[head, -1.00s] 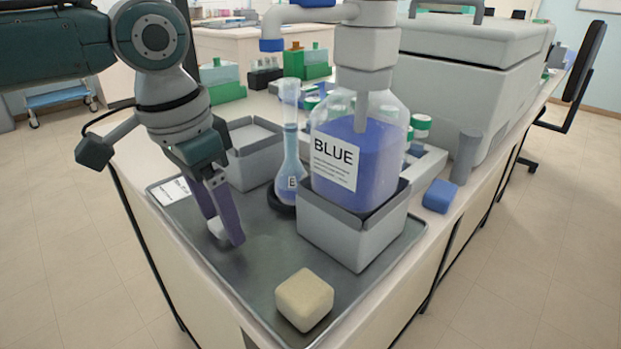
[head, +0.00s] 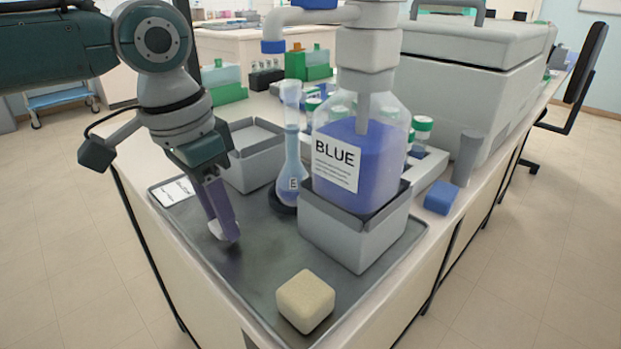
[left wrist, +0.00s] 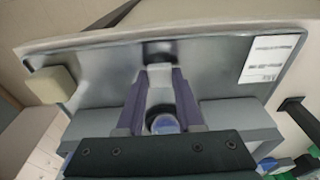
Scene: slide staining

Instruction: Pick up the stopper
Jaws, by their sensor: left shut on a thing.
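My left gripper (head: 224,236) points down over the left part of the grey tray (head: 262,262), its purple fingers close together near the tray surface. It is shut on the stopper (head: 215,229), a small pale piece partly hidden by the fingers. In the left wrist view the pale stopper (left wrist: 160,74) shows between the fingertips. My right gripper is not in view.
Right of the gripper stand a blue flask (head: 291,172) and a grey box (head: 335,233) holding the bottle labelled BLUE (head: 360,165). A cream block (head: 305,301) lies at the tray's front. An empty grey bin (head: 252,165) is behind. The tray's middle is clear.

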